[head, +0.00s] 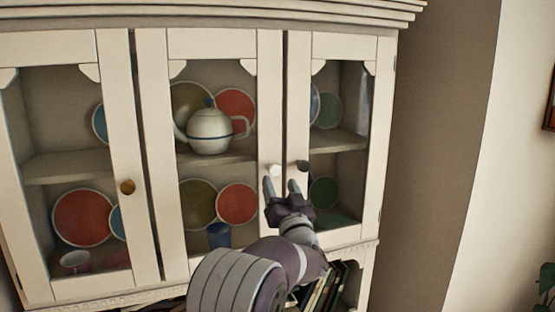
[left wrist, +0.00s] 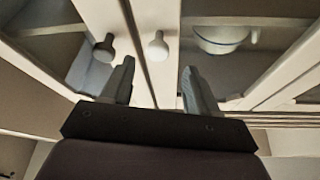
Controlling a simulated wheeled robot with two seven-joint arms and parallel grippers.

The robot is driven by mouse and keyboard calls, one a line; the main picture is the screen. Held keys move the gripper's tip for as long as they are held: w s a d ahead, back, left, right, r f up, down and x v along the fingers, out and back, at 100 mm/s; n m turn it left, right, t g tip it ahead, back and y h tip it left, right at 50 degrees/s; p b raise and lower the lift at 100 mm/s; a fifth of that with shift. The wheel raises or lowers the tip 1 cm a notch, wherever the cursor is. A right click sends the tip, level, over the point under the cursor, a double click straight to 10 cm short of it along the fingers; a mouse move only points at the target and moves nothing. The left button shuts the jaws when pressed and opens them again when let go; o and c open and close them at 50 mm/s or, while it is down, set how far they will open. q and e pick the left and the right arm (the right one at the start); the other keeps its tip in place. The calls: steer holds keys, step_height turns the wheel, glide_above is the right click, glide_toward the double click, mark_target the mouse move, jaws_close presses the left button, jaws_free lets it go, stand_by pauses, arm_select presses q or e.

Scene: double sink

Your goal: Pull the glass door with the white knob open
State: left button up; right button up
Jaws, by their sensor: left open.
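The white knob (head: 274,170) is on the right stile of the middle glass door (head: 269,100), which looks closed. My left gripper (head: 281,184) is open and empty, just below and in front of the white knob. In the left wrist view the white knob (left wrist: 157,46) shows ahead of and between the spread fingers (left wrist: 158,82), not visibly touched by either. A dark knob (head: 302,166) sits close by on the right door; it also shows in the left wrist view (left wrist: 104,50), beyond the left finger. My right gripper is not in view.
The left door has a brown knob (head: 127,187). Behind the glass are a white teapot (head: 210,131), several coloured plates (head: 237,204) and a blue cup (head: 219,235). Books (head: 325,287) stand below the cabinet doors. A bare wall (head: 430,150) is to the right.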

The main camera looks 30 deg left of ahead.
mark_target(276, 172)
arm_select(q)
steer(key=p+x, duration=0.1)
steer(key=x, duration=0.2)
steer(key=p+x, duration=0.1)
steer(key=x, duration=0.2)
steer(key=shift+w+d+f+p, duration=0.15)
steer(key=shift+w+d+p, duration=0.05)
steer(key=shift+w+p, duration=0.1)
steer(key=shift+a+r, duration=0.2)
steer(key=shift+a, duration=0.3)
steer(key=shift+w, duration=0.1)
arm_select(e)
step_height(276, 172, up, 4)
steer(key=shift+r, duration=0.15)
arm_select(q)
steer(key=shift+w+d, duration=0.1)
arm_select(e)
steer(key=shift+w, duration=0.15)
